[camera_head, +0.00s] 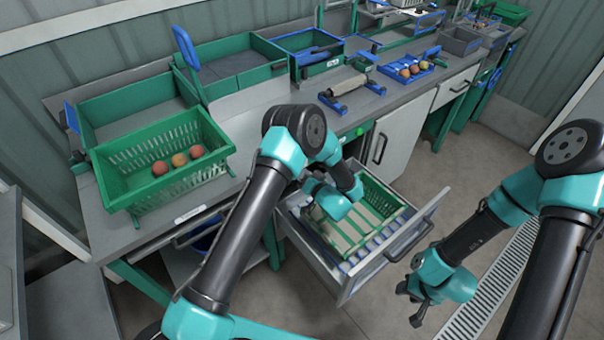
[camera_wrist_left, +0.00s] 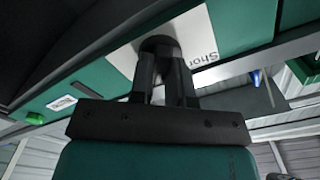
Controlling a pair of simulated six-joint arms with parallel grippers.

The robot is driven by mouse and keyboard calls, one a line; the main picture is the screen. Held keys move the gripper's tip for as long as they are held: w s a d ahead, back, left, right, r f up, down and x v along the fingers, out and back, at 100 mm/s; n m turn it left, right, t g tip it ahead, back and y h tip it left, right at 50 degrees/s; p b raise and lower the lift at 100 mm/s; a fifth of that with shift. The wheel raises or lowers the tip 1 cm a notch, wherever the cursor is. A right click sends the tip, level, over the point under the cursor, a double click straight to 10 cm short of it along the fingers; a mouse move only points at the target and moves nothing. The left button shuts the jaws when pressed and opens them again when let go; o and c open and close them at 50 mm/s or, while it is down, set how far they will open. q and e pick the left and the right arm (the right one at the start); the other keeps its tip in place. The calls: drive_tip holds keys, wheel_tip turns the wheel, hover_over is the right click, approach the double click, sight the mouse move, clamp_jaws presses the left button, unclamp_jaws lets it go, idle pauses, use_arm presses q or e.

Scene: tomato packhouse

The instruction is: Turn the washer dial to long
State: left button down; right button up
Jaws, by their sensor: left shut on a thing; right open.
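The black dial (camera_wrist_left: 158,45) shows in the left wrist view on a white plate (camera_wrist_left: 195,36) set in a green panel. The plate bears lettering that begins "Shor"; the rest is covered. My left gripper (camera_wrist_left: 166,70) is shut on the dial, its two dark fingers reaching up to it. I cannot tell the dial's pointer direction. In the head view my left arm hides the dial. My right gripper (camera_head: 415,304) is open and empty, low above the floor at the right.
An open drawer (camera_head: 343,292) with a green crate sticks out below the bench, close to my left arm. A green basket (camera_head: 128,190) with several tomatoes stands on the left bench. A blue tray (camera_head: 408,70) with fruit lies farther back. A green button (camera_wrist_left: 35,118) is on the panel.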

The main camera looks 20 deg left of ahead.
idle(0.4)
use_arm(q)
drive_tip(key=c, duration=1.1)
unclamp_jaws()
drive_tip(key=v, duration=1.2)
